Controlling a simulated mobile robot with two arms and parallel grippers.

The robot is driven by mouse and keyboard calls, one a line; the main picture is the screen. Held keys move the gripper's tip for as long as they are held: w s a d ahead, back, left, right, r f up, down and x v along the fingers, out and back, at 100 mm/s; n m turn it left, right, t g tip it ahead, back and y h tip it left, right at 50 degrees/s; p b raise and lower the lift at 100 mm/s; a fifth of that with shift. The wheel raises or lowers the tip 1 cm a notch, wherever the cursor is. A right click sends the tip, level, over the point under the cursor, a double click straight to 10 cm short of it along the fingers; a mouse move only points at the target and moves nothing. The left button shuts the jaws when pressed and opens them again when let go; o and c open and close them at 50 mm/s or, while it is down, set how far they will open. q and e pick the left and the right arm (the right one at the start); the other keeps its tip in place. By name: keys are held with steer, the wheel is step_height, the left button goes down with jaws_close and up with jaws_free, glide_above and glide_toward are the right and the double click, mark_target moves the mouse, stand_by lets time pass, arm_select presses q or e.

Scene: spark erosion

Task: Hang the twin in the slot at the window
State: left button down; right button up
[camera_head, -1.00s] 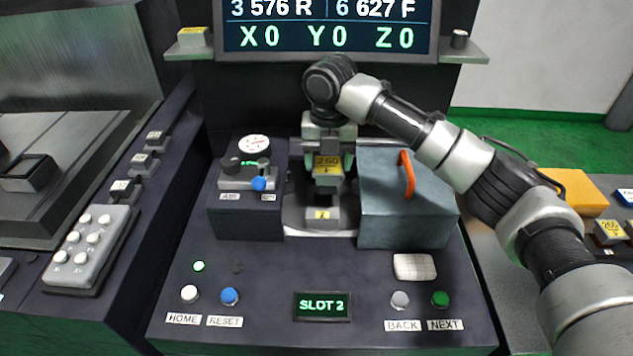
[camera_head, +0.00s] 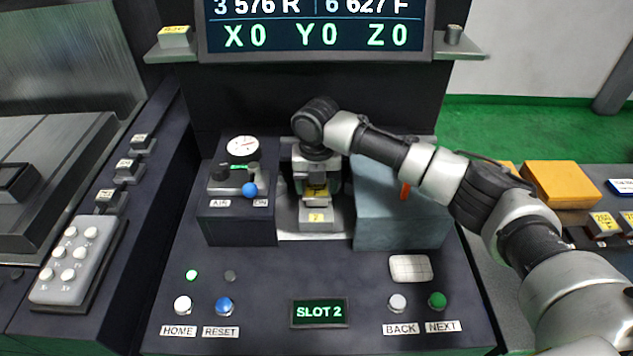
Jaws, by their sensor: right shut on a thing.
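My right gripper (camera_head: 317,177) reaches down into the window, the recess between a dark unit and a blue-grey box. It is shut on a small block with a yellow label (camera_head: 317,191), taken to be the twin; only part of the label shows now. Just below and in front of it is a grey block with a yellow label reading 7 (camera_head: 317,217). I cannot tell whether the two touch. The slot itself is hidden behind the gripper and these blocks. The panel display (camera_head: 319,313) reads SLOT 2. My left gripper is not in view.
The dark unit (camera_head: 238,222) with a gauge and blue knob stands close on the left. The blue-grey box (camera_head: 400,225) with an orange handle stands close on the right, under my arm. Labelled blocks (camera_head: 604,224) and a yellow box (camera_head: 563,184) lie at far right.

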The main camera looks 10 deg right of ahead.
mark_target(316, 188)
steer(key=shift+f, duration=0.15)
steer(key=shift+f, duration=0.15)
steer(key=o, duration=1.1)
step_height(316, 188, up, 12)
steer(key=shift+r+b, duration=0.15)
steer(key=shift+b, duration=0.45)
